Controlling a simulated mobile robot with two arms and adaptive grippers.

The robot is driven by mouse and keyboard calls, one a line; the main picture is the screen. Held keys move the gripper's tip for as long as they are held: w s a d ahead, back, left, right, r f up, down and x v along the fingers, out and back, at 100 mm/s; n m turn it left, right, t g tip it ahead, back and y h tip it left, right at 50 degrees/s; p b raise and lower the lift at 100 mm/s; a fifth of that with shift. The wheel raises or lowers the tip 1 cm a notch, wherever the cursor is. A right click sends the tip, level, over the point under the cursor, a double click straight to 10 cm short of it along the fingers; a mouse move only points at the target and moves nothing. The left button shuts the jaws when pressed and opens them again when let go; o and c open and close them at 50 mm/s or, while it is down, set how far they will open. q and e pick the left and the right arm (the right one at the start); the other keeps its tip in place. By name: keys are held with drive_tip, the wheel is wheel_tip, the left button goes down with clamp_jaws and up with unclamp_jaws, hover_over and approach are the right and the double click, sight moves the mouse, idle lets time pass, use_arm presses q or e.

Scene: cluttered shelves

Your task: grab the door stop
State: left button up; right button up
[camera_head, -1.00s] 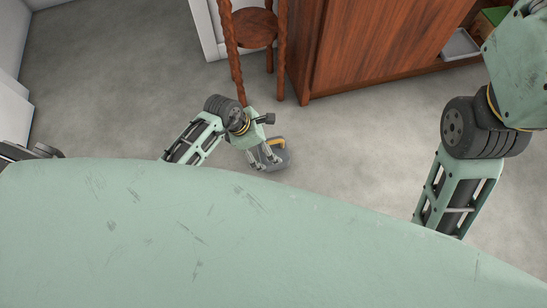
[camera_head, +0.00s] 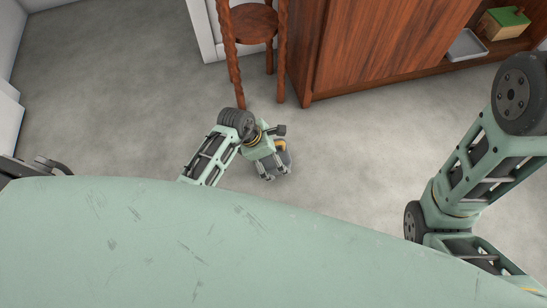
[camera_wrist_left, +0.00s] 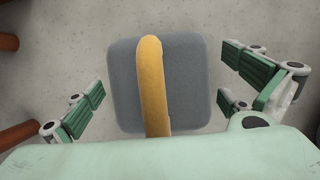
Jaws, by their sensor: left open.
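The door stop, a grey block (camera_wrist_left: 190,85) with a yellow handle (camera_wrist_left: 152,85), lies on the floor. In the head view the door stop (camera_head: 285,158) shows partly, just beyond my left gripper (camera_head: 268,173), which hides part of it. In the left wrist view my left gripper (camera_wrist_left: 160,95) is open, with its fingers on either side of the block and apart from it. The near end of the handle is hidden by my own gripper body. My right arm is at the right of the head view, but its gripper is not in view.
A wooden stand (camera_head: 254,24) with twisted legs stands on the floor behind the door stop. A wooden cabinet (camera_head: 375,45) is to its right, holding a grey tray (camera_head: 466,46) and a green-topped box (camera_head: 506,22). The floor (camera_head: 110,90) to the left is clear.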

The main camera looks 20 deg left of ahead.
use_arm(q)
drive_tip(key=shift+c, duration=0.4)
drive_tip(key=c, duration=2)
drive_tip(key=shift+w+r, duration=0.15)
drive_tip(key=shift+c, duration=0.5)
